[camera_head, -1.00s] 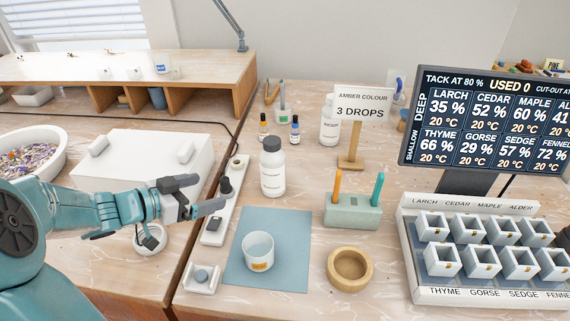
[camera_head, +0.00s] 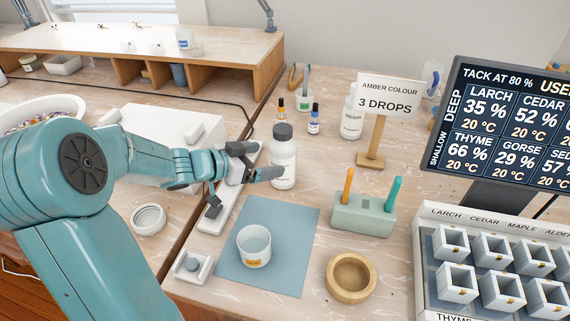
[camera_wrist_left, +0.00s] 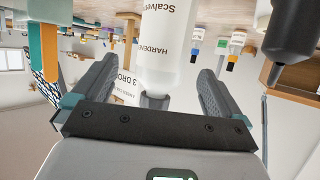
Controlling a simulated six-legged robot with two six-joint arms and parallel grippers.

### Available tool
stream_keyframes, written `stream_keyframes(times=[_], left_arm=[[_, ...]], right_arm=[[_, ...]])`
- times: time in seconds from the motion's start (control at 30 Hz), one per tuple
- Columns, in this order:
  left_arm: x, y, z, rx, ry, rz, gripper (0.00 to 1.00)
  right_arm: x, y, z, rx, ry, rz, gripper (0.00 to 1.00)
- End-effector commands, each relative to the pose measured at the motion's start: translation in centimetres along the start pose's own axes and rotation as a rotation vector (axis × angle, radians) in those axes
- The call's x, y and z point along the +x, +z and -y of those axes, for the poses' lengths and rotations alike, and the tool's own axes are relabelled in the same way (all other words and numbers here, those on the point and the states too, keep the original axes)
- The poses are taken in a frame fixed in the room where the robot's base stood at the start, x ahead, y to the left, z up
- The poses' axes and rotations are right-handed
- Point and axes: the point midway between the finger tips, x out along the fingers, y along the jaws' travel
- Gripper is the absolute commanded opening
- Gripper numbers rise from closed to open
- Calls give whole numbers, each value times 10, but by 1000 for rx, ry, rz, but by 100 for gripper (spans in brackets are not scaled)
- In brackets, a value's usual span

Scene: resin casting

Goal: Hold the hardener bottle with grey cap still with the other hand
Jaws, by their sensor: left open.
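The hardener bottle (camera_head: 283,163) is white with a dark grey cap and stands upright on the bench behind the blue mat. My left gripper (camera_head: 267,161) is open at its left side, one finger reaching in front of the bottle. In the left wrist view, the bottle (camera_wrist_left: 168,50) appears upside down with its HARDENER label, between the spread fingers of my left gripper (camera_wrist_left: 165,85). A gap shows on each side, and I cannot tell if either finger touches it. My right gripper is not in view.
A blue mat (camera_head: 290,265) with a white cup (camera_head: 254,247) lies in front of the bottle. A green stand (camera_head: 362,215) and wooden ring (camera_head: 351,278) are to the right. Two small dropper bottles (camera_head: 314,119) and another white bottle (camera_head: 351,122) stand behind.

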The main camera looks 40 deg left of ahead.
Motion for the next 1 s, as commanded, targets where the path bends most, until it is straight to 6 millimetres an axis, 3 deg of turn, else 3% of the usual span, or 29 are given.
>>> stream_keyframes(times=[0.03, 0.27, 0.5, 0.83, 1.0], left_arm=[[10, 2, 0, 0, 3, -1, 100], [30, 0, 0, 0, 2, -1, 100], [70, 0, 3, 1, 3, -1, 100], [78, -3, 4, 0, -1, 0, 100], [78, -3, 4, 0, -1, 0, 45]], right_arm=[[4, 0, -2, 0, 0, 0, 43], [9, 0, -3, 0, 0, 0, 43], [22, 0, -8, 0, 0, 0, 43], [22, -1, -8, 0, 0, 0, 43], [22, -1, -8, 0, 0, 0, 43]])
